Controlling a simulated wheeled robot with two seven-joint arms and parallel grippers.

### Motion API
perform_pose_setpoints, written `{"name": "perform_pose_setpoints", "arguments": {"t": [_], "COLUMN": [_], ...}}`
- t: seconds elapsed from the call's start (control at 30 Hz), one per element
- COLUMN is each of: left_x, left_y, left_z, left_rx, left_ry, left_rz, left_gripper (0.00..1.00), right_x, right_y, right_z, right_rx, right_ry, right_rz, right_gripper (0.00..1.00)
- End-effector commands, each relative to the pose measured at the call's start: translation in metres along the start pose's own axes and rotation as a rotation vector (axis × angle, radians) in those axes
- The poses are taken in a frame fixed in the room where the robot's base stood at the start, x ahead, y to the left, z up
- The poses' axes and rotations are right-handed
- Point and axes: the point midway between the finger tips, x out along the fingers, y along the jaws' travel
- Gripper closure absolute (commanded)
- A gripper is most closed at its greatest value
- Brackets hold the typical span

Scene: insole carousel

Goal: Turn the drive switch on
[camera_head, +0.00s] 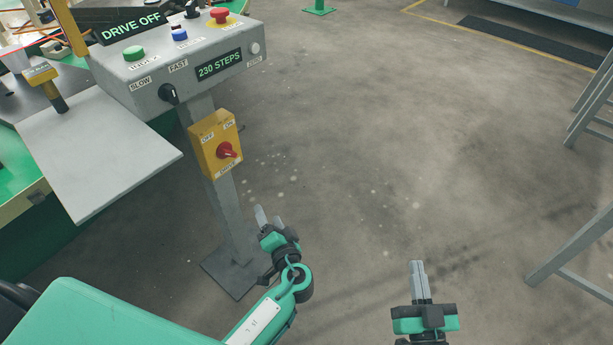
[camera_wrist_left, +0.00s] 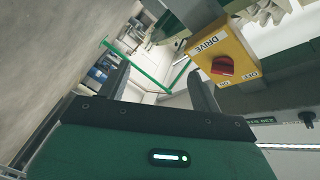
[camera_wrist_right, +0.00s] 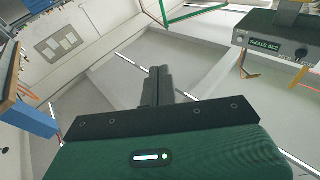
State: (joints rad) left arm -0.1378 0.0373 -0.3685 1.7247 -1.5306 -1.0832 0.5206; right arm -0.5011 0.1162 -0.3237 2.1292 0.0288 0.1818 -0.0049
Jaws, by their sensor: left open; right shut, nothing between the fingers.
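The drive switch is a red rotary knob (camera_head: 228,150) on a yellow box (camera_head: 212,134) marked OFF and ON, fixed to the grey post below the control panel. The panel display (camera_head: 131,27) reads DRIVE OFF. In the left wrist view the red knob (camera_wrist_left: 222,66) and yellow box (camera_wrist_left: 235,45) show to the right of the fingers. My left gripper (camera_head: 268,216) is open and empty, below and to the right of the box, apart from it. My right gripper (camera_head: 418,270) is shut and empty over the floor, further right; its fingers (camera_wrist_right: 158,84) meet in the right wrist view.
The grey control panel (camera_head: 150,96) stands on a post (camera_head: 224,200) with a floor plate. It carries a red mushroom button (camera_head: 219,14), a green button (camera_head: 133,53) and a black selector (camera_head: 169,93). A grey plate (camera_head: 100,150) juts out at left. Floor right of the post is clear.

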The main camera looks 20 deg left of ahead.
Motion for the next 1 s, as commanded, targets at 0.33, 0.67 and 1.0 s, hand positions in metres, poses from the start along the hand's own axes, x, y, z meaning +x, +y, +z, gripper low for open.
{"name": "perform_pose_setpoints", "arguments": {"t": [0.33, 0.67, 1.0], "left_x": [-0.014, 0.032, 0.094], "left_y": [-0.085, -0.108, -0.13], "left_z": [-0.028, -0.031, -0.032], "left_rx": [-0.165, -0.166, -0.165], "left_ry": [0.048, 0.049, 0.049], "left_rz": [-0.356, -0.368, -0.364], "left_gripper": [0.35, 0.35, 0.35], "right_x": [-0.016, -0.016, -0.016], "right_y": [-0.008, -0.009, -0.009], "right_z": [-0.091, -0.093, -0.089], "right_rx": [0.026, 0.028, 0.03], "right_ry": [0.265, 0.257, 0.239], "right_rz": [-0.015, -0.015, -0.015], "right_gripper": [1.0, 1.0, 1.0]}}
